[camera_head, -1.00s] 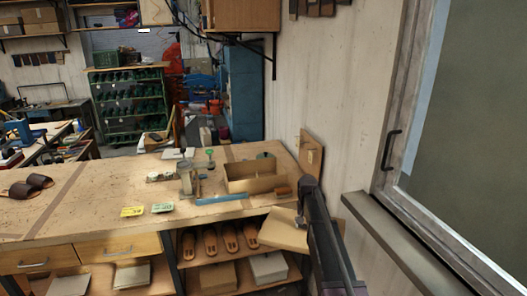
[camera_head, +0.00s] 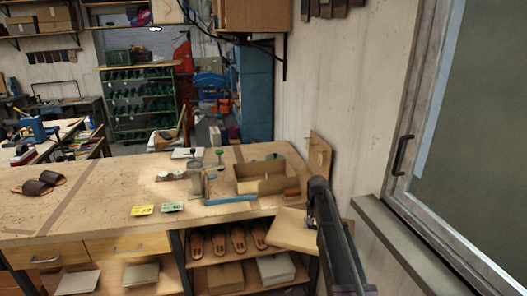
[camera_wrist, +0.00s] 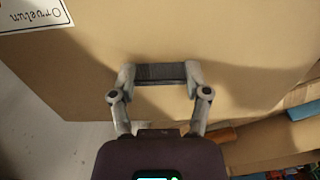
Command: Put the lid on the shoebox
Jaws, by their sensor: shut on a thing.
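The open shoebox (camera_head: 270,185) is a tan cardboard box without a cover, standing on the workbench near its right end. The tan lid (camera_head: 293,231) is in the air in front of the bench edge, lower in the picture than the box and slightly tilted. My gripper (camera_wrist: 160,76) is shut on the lid. In the wrist view the lid (camera_wrist: 225,45) fills the upper part, with a white label (camera_wrist: 30,12) at the top left. In the head view my arm hides the fingertips and the lid's right part.
The workbench (camera_head: 105,205) holds a blue bar (camera_head: 230,200) before the box, small tools left of it, yellow and green cards (camera_head: 142,210), and dark sandals (camera_head: 38,183). Tan sandals (camera_head: 218,242) sit on the shelf below. A wall and window (camera_head: 470,130) stand close at right.

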